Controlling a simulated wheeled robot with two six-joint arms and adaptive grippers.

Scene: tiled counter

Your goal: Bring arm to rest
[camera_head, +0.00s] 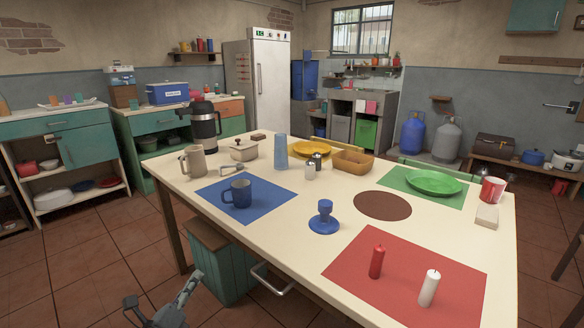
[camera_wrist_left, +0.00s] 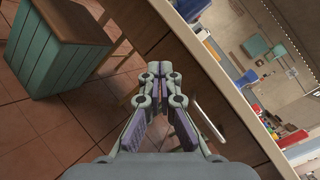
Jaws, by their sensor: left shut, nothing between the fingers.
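My left gripper (camera_head: 168,314) is low at the bottom edge of the head view, in front of the table and below its top. In the left wrist view the fingers of my left gripper (camera_wrist_left: 160,72) are together at the tips, with nothing held. My right gripper is in neither view. The cream table (camera_head: 281,211) stands beyond the left gripper, and its edge also runs diagonally through the left wrist view (camera_wrist_left: 222,78).
A teal wooden stool (camera_head: 222,262) stands close by the left gripper, partly under the table. A metal handle (camera_head: 272,281) sticks out from the table's front. Tiled floor at left is clear.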

